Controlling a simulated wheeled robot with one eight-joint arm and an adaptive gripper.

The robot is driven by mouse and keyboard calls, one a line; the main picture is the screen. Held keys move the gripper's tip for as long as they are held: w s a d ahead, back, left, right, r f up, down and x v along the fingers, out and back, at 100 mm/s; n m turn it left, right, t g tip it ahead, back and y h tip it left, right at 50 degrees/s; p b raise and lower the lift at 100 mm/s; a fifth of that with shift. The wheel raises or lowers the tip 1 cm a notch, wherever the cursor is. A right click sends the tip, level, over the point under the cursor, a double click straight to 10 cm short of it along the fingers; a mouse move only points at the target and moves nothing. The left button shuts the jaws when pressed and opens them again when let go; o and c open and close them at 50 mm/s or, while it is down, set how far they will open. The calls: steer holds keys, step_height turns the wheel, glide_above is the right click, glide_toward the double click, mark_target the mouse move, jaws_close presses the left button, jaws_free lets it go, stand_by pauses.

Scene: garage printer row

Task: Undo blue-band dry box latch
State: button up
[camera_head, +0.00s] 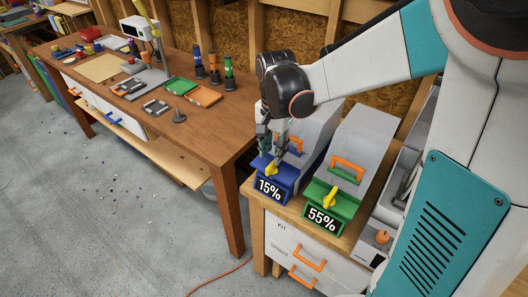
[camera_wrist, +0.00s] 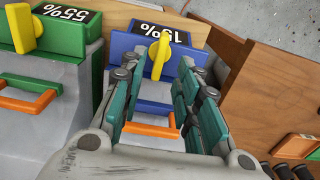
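The blue-band dry box (camera_head: 312,133) is a grey box with a blue front band marked 15% and an orange handle. Its yellow latch (camera_head: 271,169) sits on the band; it also shows in the wrist view (camera_wrist: 160,54), upright and slightly tilted. My gripper (camera_head: 273,148) points down over the front of the box. In the wrist view my gripper (camera_wrist: 158,64) is open, one finger to each side of the latch's line. The latch shows in the gap near the fingertips; I cannot tell whether they touch it. The handle (camera_wrist: 150,130) shows between the fingers.
A green-band dry box (camera_head: 362,140) marked 55%, with its own yellow latch (camera_head: 330,197), stands close on the right. Both boxes sit on a wooden-topped drawer cabinet (camera_head: 258,197). A workbench (camera_head: 212,125) with tools and trays is to the left, across a small gap.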

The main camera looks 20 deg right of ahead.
mark_target(272, 170)
step_height(272, 170, down, 5)
steer(key=shift+r+b, duration=0.1)
steer(key=shift+b, duration=0.45)
jaws_close()
